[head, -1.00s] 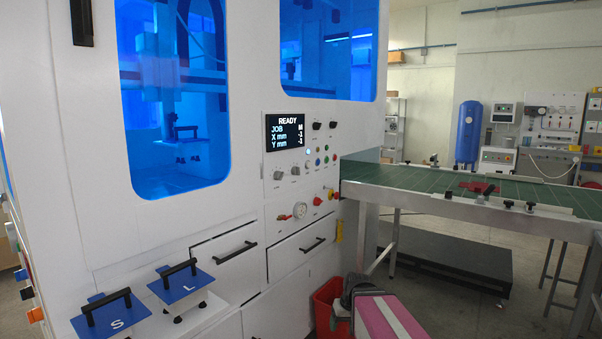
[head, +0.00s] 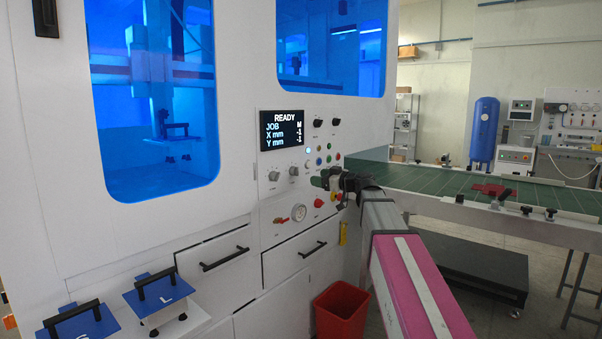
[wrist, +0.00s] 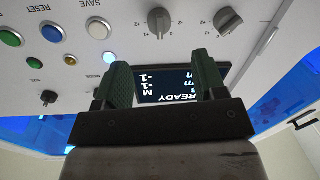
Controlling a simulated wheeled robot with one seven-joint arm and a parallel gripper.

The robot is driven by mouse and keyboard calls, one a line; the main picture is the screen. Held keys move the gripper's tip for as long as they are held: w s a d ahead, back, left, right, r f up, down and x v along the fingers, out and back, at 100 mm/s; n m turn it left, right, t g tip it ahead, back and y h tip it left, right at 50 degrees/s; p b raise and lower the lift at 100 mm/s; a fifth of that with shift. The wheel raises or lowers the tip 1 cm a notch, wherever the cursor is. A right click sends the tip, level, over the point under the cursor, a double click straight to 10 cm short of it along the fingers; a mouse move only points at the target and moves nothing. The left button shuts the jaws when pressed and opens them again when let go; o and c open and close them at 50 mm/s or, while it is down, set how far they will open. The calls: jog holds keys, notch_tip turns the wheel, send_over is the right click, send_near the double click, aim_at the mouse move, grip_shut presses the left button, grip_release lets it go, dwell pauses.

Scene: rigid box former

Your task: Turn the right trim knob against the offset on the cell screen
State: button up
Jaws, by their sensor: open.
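The cell screen (head: 282,130) reads READY, JOB M, X mm -1 and Y mm -1. Two grey knobs sit below it, a left one (head: 273,176) and a right one (head: 294,170); their labels are too small to read. In the wrist view the panel is upside down, with the right grey knob (wrist: 159,22) left of the other grey knob (wrist: 228,20), and the screen (wrist: 165,85) partly hidden behind the fingers. My gripper (head: 318,181) is in front of the panel, right of the grey knobs. Its fingers (wrist: 163,78) are apart with nothing between them.
Coloured buttons (head: 319,162) and black knobs (head: 318,122) lie close right of the screen and grey knobs. A gauge (head: 298,212) and red knob (head: 318,203) are below. The green conveyor table (head: 440,182) stands right, and a red bin (head: 341,310) stands on the floor.

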aim_at(295, 171)
jog(key=x, duration=1)
jog(key=shift+w+a+r, duration=0.3)
jog(key=shift+r, duration=0.05)
jog(key=c, duration=0.9)
